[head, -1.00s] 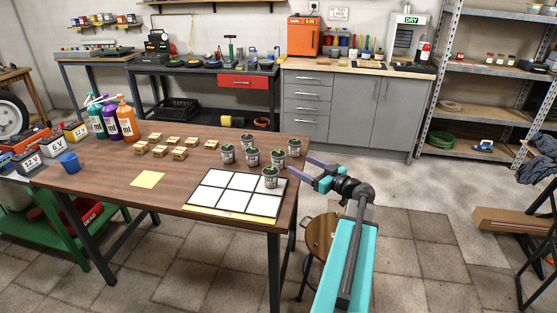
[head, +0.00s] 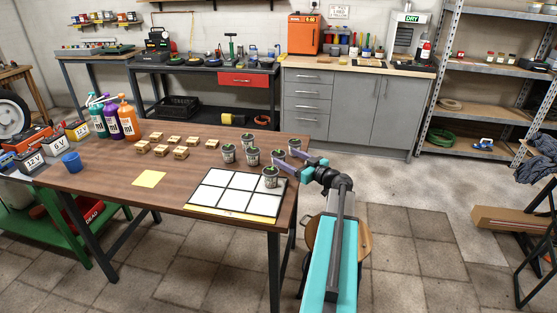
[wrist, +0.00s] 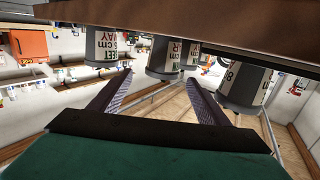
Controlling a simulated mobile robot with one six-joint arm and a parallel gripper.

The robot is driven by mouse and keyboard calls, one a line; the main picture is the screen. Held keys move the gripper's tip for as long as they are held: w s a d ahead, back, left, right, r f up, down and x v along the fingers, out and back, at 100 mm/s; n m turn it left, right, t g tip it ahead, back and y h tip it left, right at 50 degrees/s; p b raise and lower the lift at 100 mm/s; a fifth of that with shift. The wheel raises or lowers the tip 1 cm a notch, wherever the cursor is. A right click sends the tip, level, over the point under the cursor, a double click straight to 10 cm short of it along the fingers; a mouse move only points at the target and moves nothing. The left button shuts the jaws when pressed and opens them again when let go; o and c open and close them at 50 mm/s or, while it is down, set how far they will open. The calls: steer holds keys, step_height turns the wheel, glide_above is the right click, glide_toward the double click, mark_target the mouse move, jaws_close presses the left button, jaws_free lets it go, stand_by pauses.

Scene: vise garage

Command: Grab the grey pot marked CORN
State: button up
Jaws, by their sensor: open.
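Several grey pots with white labels and small green plants stand on the right part of the brown table (head: 110,175). Their words are too small to read in the head view, so I cannot tell which is CORN. My gripper (head: 283,156) is open at the table's right edge, among the right-hand pots; its fingers partly cover one. In the wrist view, which appears upside down, one pot (wrist: 166,55) lies ahead between my open fingertips (wrist: 160,77). Its label is only partly readable. Another pot (wrist: 246,85) is close beside the right finger, and one (wrist: 103,45) is farther left.
A white gridded board (head: 222,190) lies at the table's front right, with a pot (head: 270,178) at its right edge. Small wooden blocks (head: 160,150), bottles (head: 129,118) and a blue cup (head: 71,163) are farther left. A round stool (head: 364,243) stands right of the table.

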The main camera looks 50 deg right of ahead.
mark_target(284, 158)
steer(key=shift+w, duration=0.2)
steer(key=shift+w+f+p, duration=0.25)
steer(key=shift+w+p, duration=0.25)
steer(key=shift+w, duration=0.8)
steer(key=shift+w+f+p, duration=0.25)
steer(key=shift+w+p, duration=0.25)
steer(key=shift+w, duration=0.75)
steer(key=shift+a, duration=0.1)
steer(key=c, duration=1.2)
steer(key=shift+r, duration=0.15)
